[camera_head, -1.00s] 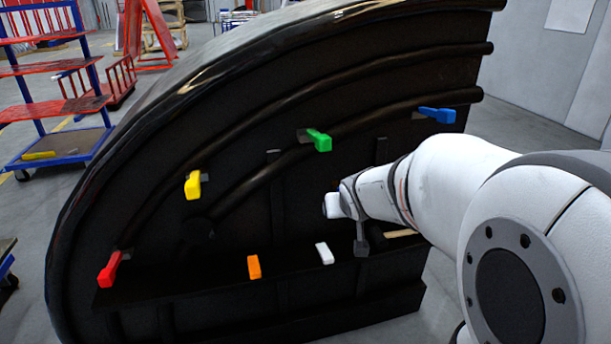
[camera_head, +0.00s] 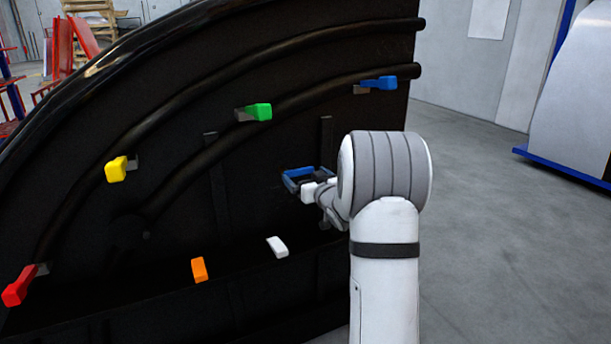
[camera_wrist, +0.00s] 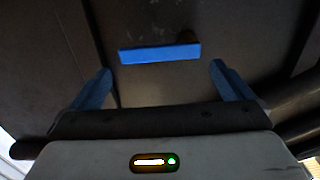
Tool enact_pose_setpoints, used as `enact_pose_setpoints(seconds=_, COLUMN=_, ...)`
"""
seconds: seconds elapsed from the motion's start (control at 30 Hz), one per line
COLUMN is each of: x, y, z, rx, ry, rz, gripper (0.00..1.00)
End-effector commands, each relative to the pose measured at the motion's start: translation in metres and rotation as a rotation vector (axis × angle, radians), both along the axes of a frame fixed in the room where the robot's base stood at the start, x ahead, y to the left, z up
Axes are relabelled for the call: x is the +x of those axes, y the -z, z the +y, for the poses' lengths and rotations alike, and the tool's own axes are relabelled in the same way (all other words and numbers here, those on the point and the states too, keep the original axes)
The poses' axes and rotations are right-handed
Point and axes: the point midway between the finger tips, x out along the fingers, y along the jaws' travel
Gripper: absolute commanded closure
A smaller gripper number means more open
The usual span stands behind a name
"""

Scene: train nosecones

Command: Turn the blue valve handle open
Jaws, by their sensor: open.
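The blue valve handle (camera_head: 379,83) sits high on the right of the black nosecone's inner face in the head view, lying nearly level. It also shows in the wrist view (camera_wrist: 160,53) as a level blue bar, ahead of and between my two blue fingers. My gripper (camera_head: 297,180) is open, below and left of the blue handle in the head view. In the wrist view my gripper (camera_wrist: 160,69) has its fingers spread wide, with nothing between them. The handle appears apart from the fingers.
The nosecone (camera_head: 180,225) also carries green (camera_head: 259,111), yellow (camera_head: 116,169), red (camera_head: 18,286), orange (camera_head: 199,269) and white (camera_head: 277,247) handles. Curved black pipes (camera_head: 290,110) run across it. Open grey floor (camera_head: 500,240) lies to the right.

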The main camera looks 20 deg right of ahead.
Motion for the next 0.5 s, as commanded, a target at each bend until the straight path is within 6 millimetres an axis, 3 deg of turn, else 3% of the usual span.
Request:
enact_pose_setpoints(seconds=0.2, x=0.027, y=0.001, z=0.001, rx=-0.001, ry=0.001, rz=0.001, gripper=0.0)
enact_pose_setpoints(seconds=0.5, x=0.032, y=0.0, z=0.001, rx=-0.001, ry=0.002, rz=0.001, gripper=0.0)
